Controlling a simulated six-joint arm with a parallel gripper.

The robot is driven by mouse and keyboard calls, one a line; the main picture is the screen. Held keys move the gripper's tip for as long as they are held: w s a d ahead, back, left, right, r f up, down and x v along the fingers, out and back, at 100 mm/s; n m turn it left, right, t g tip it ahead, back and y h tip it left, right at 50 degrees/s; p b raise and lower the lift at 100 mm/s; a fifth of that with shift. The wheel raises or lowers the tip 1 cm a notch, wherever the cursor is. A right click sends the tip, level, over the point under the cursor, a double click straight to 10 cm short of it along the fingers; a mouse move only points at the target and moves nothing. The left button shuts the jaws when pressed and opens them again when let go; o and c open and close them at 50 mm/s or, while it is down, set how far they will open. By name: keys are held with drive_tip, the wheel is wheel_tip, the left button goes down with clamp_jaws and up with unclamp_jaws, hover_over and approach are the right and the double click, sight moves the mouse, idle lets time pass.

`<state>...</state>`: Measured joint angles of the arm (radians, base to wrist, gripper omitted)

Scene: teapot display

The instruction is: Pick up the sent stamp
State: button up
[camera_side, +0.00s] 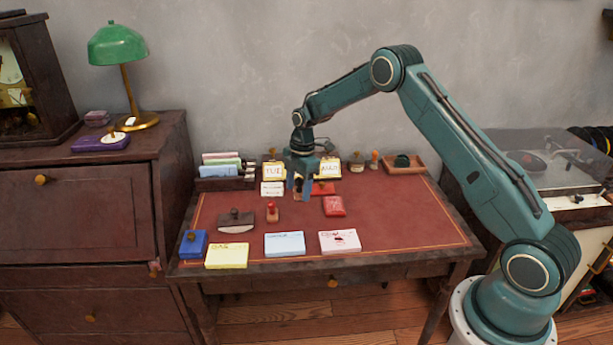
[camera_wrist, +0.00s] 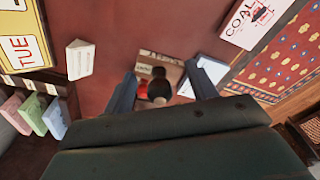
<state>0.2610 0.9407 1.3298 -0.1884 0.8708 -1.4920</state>
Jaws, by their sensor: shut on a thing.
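My gripper (camera_side: 299,186) hangs over the back middle of the red desk top (camera_side: 370,215), in front of the calendar blocks. In the wrist view its two fingers (camera_wrist: 163,91) stand on both sides of a dark round-knobbed stamp (camera_wrist: 158,88), and they are shut on it. A small brown part shows between the fingers in the side view. I cannot read which stamp this is. A red-handled stamp (camera_side: 272,212) stands upright on the desk, apart from my gripper, to its left and nearer the front.
Yellow (camera_side: 227,256), light blue (camera_side: 284,244) and pinkish (camera_side: 340,242) pads line the front edge. A blue ink pad (camera_side: 193,243), a brown blotter (camera_side: 236,218) and a red box (camera_side: 333,206) also lie there. Calendar blocks (camera_side: 329,168) stand behind. The right front is clear.

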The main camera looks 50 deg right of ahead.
sight(298, 178)
wheel_tip(298, 178, up, 12)
drive_tip(key=shift+r, duration=0.2)
idle(0.5)
drive_tip(key=o, duration=0.4)
drive_tip(key=shift+c, duration=1.4)
drive_tip(key=shift+o, duration=0.8)
drive_tip(key=s+d+f, duration=0.2)
drive_tip(key=d+f, duration=0.1)
drive_tip(key=s+d+f, duration=0.1)
drive_tip(key=d+f, duration=0.2)
drive_tip(key=f, duration=0.1)
drive_tip(key=s+d+f, duration=0.2)
drive_tip(key=d+f, duration=0.1)
drive_tip(key=f, duration=0.1)
drive_tip(key=shift+s+d, duration=0.3)
drive_tip(key=shift+s, duration=0.05)
drive_tip(key=shift+c, duration=0.4)
